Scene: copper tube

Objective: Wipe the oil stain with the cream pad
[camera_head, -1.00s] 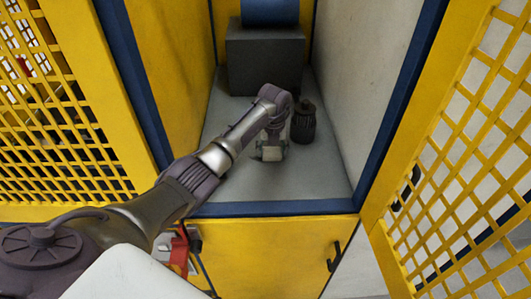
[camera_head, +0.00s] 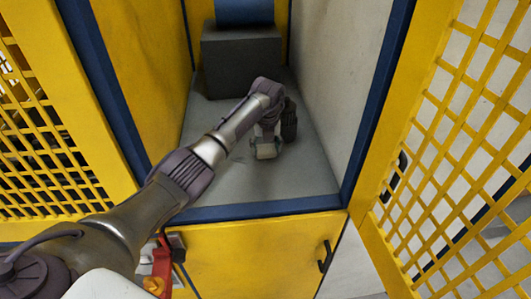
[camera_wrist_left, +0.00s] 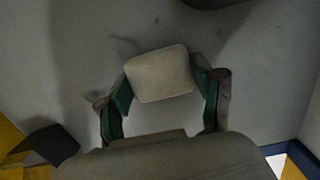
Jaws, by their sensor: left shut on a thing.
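The cream pad (camera_wrist_left: 160,74) is a small, pale, textured block held between the two green-lined fingers of my left gripper (camera_wrist_left: 163,88). In the head view the left gripper (camera_head: 266,143) points down inside the cabinet, with the pad (camera_head: 265,152) low at the grey cabinet floor (camera_head: 290,178). I cannot tell for sure whether the pad touches the floor. Dark smears that look like the oil stain (camera_wrist_left: 124,43) show on the floor just beyond the pad, to its upper left in the wrist view. The right gripper is not in view.
A dark ribbed cylinder (camera_head: 289,119) stands close to the right of my left wrist, partly hidden by it. A dark grey box (camera_head: 240,62) stands at the back. The cabinet's right wall (camera_head: 340,80) and blue front edge (camera_head: 265,209) bound the space. Yellow mesh doors (camera_head: 450,150) stand open.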

